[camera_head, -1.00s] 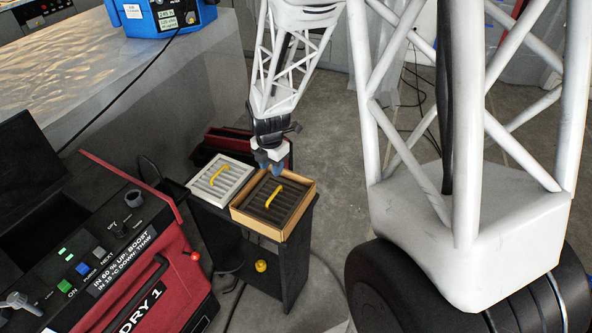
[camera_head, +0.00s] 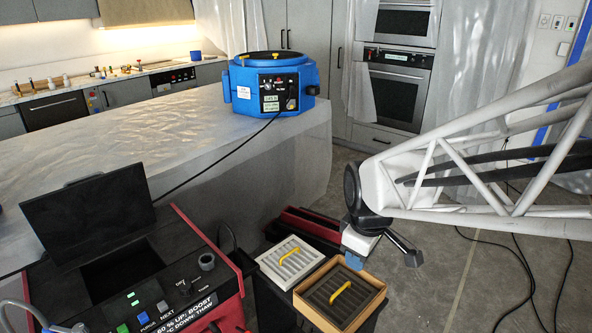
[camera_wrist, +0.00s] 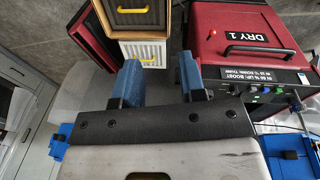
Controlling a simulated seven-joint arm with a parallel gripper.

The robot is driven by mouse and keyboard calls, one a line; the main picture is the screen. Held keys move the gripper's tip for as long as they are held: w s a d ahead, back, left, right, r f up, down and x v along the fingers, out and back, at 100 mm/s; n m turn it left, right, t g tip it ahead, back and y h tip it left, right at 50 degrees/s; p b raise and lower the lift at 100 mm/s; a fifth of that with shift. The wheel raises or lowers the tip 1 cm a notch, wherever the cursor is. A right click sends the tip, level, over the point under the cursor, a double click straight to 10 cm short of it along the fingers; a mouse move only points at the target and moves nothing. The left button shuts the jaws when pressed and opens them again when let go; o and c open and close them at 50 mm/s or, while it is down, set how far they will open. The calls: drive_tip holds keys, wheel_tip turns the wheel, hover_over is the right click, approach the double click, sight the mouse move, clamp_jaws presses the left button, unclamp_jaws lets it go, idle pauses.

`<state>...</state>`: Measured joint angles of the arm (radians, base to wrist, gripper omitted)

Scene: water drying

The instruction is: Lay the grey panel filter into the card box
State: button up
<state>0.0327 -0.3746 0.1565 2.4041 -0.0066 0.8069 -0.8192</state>
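The dark grey panel filter (camera_head: 334,304) with a yellow handle lies inside the card box (camera_head: 373,312), within its brown walls. In the wrist view the grey filter (camera_wrist: 150,18) and the box wall (camera_wrist: 102,12) show at the top, partly cut off. My gripper (camera_head: 383,260) is beside and above the back right of the box in the head view. In the wrist view my gripper (camera_wrist: 160,80) shows its two blue fingers wide apart with nothing between them. It is open and apart from the filter's handle.
A white slatted panel with a yellow handle (camera_head: 289,264) lies directly left of the box. A red open bin (camera_head: 311,225) stands behind. The red DRY 1 machine (camera_head: 170,290) is at left. A blue drum unit (camera_head: 275,85) sits on the wrapped counter. Cables lie on the floor at right.

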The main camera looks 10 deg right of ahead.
drive_tip(key=s+a+r+m, duration=0.1)
drive_tip(key=s+r+m, duration=0.4)
drive_tip(key=s+m, duration=0.4)
drive_tip(key=shift+s+r+t, duration=0.3)
drive_tip(key=shift+s+t, duration=0.1)
drive_tip(key=shift+s, duration=1.1)
